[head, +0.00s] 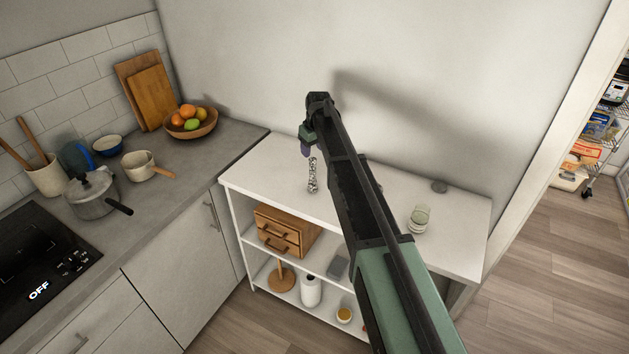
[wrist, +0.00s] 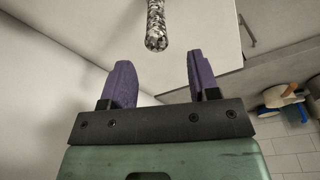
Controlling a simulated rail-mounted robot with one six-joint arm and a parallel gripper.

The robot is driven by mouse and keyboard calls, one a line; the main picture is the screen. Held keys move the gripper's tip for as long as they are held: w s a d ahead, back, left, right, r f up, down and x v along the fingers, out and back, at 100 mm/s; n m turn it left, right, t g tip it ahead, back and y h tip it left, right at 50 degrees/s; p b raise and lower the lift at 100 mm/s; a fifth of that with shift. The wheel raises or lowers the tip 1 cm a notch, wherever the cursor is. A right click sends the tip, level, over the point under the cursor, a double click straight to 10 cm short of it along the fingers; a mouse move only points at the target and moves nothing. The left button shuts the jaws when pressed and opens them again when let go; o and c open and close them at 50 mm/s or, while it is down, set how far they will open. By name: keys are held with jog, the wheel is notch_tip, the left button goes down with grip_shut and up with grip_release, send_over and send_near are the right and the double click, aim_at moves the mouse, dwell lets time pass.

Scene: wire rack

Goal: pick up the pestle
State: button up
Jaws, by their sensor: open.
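The pestle (head: 313,178) is a slim rod speckled black and white, on the white shelf unit's top (head: 268,165). I cannot tell for certain whether it stands or lies. In the wrist view one rounded end of the pestle (wrist: 158,27) shows at the top centre, beyond the fingertips and roughly in line with the gap; the rest runs out of frame. My gripper (wrist: 161,62) is open, its two purple fingers apart with nothing between them. In the head view my gripper (head: 306,150) is just behind the pestle's upper end, partly hidden by my arm.
The wall (head: 280,70) rises close behind. The counter at left holds a fruit bowl (head: 191,128) and a pot (head: 92,194). The top's left end is clear.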

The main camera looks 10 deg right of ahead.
aim_at(313, 158)
jog(key=f+b, duration=0.2)
jog(key=w+f+b, duration=0.1)
jog(key=f+b, duration=0.1)
jog(key=f, duration=0.1)
jog(key=f+b, duration=0.2)
jog(key=f, duration=0.1)
jog(key=shift+w+a+f+b, duration=0.1)
jog(key=shift+w+f+b, duration=0.05)
jog(key=shift+b, duration=0.2)
jog(key=shift+r, duration=0.3)
jog(key=shift+c, duration=0.4)
grip_shut()
